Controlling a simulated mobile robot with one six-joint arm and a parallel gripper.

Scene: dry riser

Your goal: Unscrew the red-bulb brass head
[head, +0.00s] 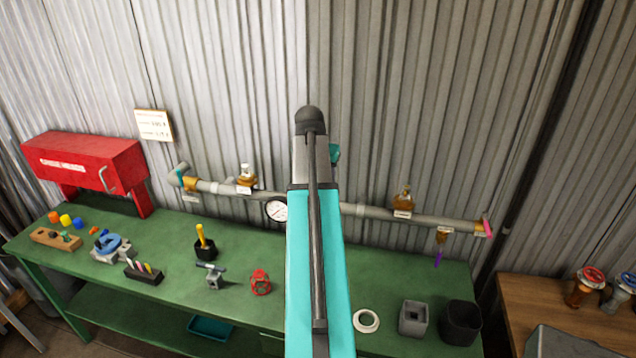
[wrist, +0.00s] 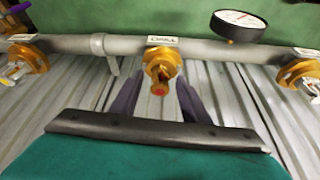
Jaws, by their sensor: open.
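In the wrist view, the red-bulb brass head (wrist: 161,66) sits on the grey pipe (wrist: 207,49), with its small red tip pointing toward my palm. My gripper (wrist: 157,86) is open, with one dark finger on each side of this head. Gaps show between the fingers and the brass, and nothing is held. In the head view, my teal arm covers this head and my gripper. Another brass head (wrist: 28,62) with a pale bulb is at the left of the wrist view, and another (wrist: 300,73) is at the right edge.
In the head view, brass heads (head: 245,179) and (head: 403,201) stand on the pipe.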

